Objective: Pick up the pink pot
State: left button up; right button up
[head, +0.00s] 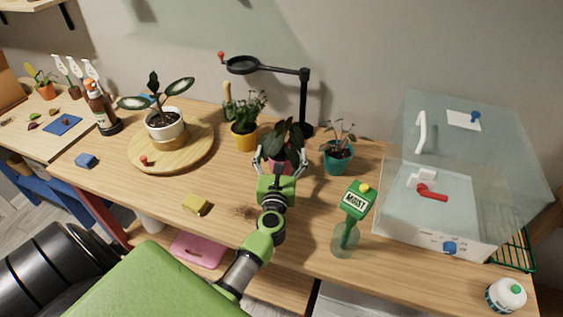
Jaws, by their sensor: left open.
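The pink pot (291,169) stands on the wooden table with a dark-leaved plant (282,140) in it. Most of the pot is hidden behind my left gripper (280,158). The left gripper is open, with one finger to the left and one to the right of the pot. I cannot tell whether the fingers touch it. My right gripper is not in view.
A yellow pot (243,138) stands close on the left and a teal pot (337,158) on the right. A black magnifier stand (305,105) rises behind.

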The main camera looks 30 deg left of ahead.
aim_at(281, 158)
pick_arm(q)
jog(key=shift+w+a, duration=0.1)
jog(key=shift+w, duration=0.05)
jog(key=c, duration=1.2)
jog(key=shift+r, duration=0.1)
jog(key=shift+c, duration=1.2)
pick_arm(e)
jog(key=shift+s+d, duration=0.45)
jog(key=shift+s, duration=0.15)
pick_arm(q)
notch_tip(281, 158, up, 10)
jog(key=p, duration=0.5)
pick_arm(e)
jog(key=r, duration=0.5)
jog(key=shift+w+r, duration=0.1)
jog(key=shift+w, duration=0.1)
